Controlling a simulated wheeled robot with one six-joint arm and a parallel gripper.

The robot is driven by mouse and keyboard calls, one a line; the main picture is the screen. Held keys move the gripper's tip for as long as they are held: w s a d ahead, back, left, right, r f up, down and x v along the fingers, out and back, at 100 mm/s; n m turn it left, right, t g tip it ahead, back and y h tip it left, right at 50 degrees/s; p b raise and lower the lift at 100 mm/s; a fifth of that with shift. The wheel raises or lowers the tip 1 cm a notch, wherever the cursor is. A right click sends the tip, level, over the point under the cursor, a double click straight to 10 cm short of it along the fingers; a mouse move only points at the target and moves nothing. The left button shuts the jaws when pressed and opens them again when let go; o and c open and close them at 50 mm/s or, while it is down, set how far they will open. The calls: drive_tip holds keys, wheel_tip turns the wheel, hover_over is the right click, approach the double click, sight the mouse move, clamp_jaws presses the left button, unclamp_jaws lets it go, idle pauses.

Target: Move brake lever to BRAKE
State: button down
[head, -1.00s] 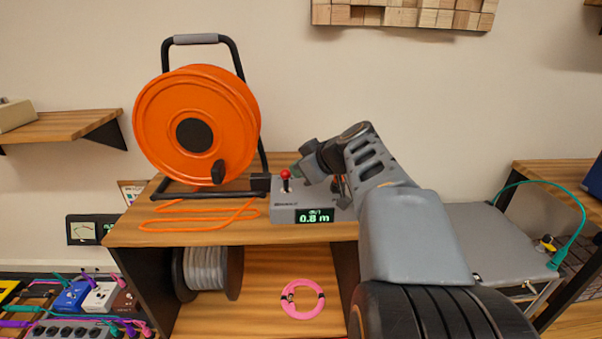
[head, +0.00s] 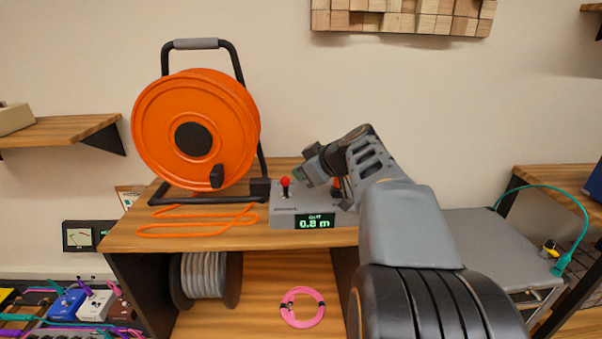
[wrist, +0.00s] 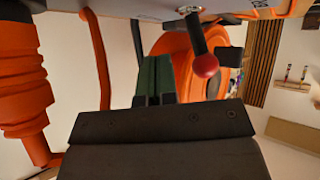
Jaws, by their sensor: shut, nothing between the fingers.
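The brake lever (head: 285,182) is a short stem with a red ball knob on a grey control box (head: 284,220). In the wrist view its knob (wrist: 205,66) hangs just right of my fingers, with the box along the top edge. My gripper (head: 303,175) is shut and empty, close to the right of the knob in the head view. Its green fingertips also show in the wrist view (wrist: 155,75). I cannot tell whether they touch the lever. The BRAKE marking is not legible. The box display (head: 315,221) reads 0.8 m.
The orange cable reel (head: 165,130) stands left of the box in a black frame, with orange cable (head: 190,233) loose on the wooden shelf top (head: 135,240). Below are a grey spool (head: 205,277) and a pink coil (head: 302,308). A grey case (head: 490,240) is at right.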

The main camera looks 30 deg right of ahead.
drive_tip(key=d, duration=0.1)
drive_tip(key=d+r, duration=0.1)
drive_tip(key=d, duration=0.1)
drive_tip(key=shift+d+r, duration=0.1)
drive_tip(key=shift+d, duration=0.15)
drive_tip(key=s+d+r+p, duration=0.2)
drive_tip(key=s+d+r, duration=0.1)
drive_tip(key=s+r, duration=0.2)
wheel_tip(320, 180, up, 2)
drive_tip(key=shift+s+d+r, duration=0.15)
drive_tip(key=shift+s, duration=0.25)
